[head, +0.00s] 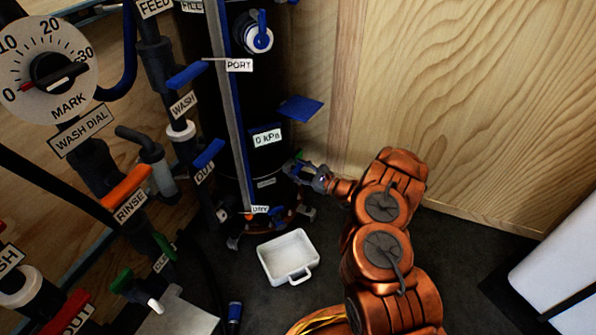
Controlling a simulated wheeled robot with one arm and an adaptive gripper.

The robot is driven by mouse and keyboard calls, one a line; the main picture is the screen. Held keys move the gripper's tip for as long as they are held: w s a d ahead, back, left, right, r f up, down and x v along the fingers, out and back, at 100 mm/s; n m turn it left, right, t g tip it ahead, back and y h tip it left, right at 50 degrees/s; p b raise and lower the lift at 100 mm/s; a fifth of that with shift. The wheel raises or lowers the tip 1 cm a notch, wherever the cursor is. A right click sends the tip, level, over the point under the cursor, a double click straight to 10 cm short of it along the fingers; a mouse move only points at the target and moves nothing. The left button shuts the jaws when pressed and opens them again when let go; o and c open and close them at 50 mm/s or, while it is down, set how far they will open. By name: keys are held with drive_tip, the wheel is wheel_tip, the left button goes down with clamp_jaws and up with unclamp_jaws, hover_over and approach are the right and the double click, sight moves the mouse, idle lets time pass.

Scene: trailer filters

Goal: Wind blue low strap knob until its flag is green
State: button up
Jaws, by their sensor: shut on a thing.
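The black filter tank (285,80) stands in the middle of the head view. My gripper (306,172) reaches in from the right to the tank's lower right side. It is shut on the low strap knob, which the fingers mostly hide. A small green patch (299,155), which looks like the flag, shows just above the fingers. The knob's own colour and its turn angle are too small to tell.
A white tray (261,262) with a handle lies on the dark floor below the tank. A blue plate (300,108) juts from the tank above my gripper. Labelled pipes and valves, with a wash dial (30,95), crowd the left. A white box (560,265) stands at lower right.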

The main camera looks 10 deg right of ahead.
drive_tip(key=o, duration=1.2)
drive_tip(key=shift+c, duration=0.2)
drive_tip(key=v, duration=1.2)
